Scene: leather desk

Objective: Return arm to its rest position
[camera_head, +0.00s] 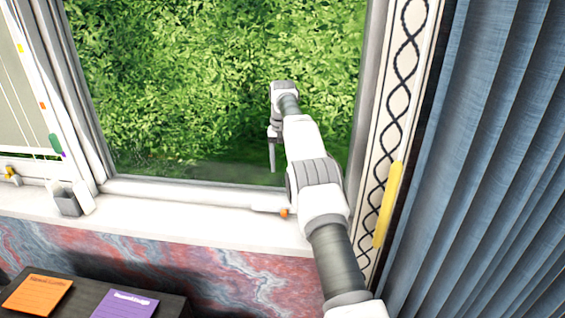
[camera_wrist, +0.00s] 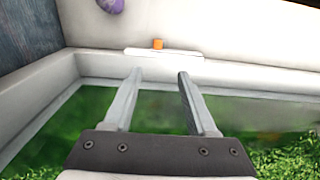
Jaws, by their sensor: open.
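My arm (camera_head: 318,185) stretches away from me over the window sill, into the window opening. My gripper (camera_head: 272,160) hangs at its far end, pointing down in front of the green hedge. In the wrist view my gripper (camera_wrist: 161,76) has its two grey fingers apart with nothing between them. The fingers sit over the green ground beyond the pale window frame, apart from the frame.
The window frame (camera_head: 190,194) runs below my arm, with a small white piece with an orange part (camera_head: 284,212) on it. A blue curtain (camera_head: 490,160) hangs close on the right. A dark desk (camera_head: 75,308) with orange and purple notes is at lower left.

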